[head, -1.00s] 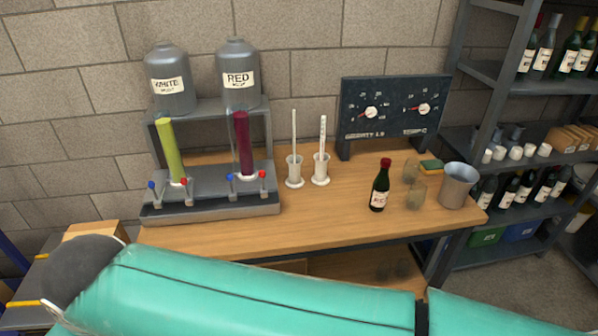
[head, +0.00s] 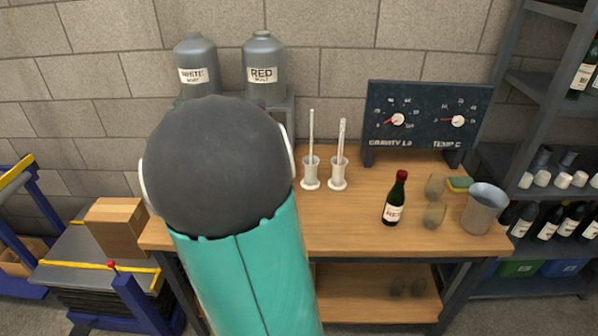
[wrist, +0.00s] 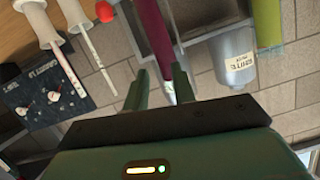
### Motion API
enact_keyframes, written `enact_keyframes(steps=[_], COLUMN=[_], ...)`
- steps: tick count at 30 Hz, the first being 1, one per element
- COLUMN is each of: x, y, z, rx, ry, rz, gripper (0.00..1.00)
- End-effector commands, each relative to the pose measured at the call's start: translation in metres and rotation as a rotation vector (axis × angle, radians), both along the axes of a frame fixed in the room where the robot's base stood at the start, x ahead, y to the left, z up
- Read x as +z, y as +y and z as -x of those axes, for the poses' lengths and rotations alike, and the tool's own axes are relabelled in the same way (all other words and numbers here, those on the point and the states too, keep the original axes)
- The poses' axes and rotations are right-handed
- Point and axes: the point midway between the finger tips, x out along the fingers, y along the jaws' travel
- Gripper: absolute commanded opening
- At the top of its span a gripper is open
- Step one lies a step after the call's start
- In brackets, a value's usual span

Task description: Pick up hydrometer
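Two slim upright rods stand in white footed holders on the bench in the head view: a pale left rod (head: 311,128) and a right rod (head: 341,142) with reddish marks. I cannot tell which is the hydrometer. In the upside-down wrist view, both rods show at upper left, the right-hand one (wrist: 98,63) being nearer my gripper. My gripper (wrist: 159,78) is open and apart from both rods. The red-wine column (wrist: 155,40) shows between and beyond its fingers. In the head view my own arm hides the gripper.
A gauge board (head: 426,118) stands behind the rods to the right. The red must tank (head: 264,68) stands at back left. The bench front-centre is clear.

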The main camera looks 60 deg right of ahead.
Motion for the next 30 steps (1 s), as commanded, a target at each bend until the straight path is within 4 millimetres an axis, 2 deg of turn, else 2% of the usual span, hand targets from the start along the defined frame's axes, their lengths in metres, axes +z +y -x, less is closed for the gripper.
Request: enact_keyframes(steps=[1, 3, 6, 9, 14, 24, 30], x=[-0.006, -0.005, -0.001, 0.003, 0.005, 0.005, 0.005], y=[-0.028, -0.059, -0.085, -0.098, -0.116, -0.178, -0.193], z=[0.017, 0.041, 0.068, 0.082, 0.084, 0.075, 0.073], rx=[-0.083, -0.183, -0.281, -0.333, -0.350, -0.347, -0.346], ry=[0.012, 0.019, 0.032, 0.043, 0.044, 0.044, 0.043], rz=[0.065, 0.157, 0.263, 0.324, 0.347, 0.344, 0.343], gripper=[0.26, 0.26, 0.26, 0.26, 0.26, 0.26, 0.26])
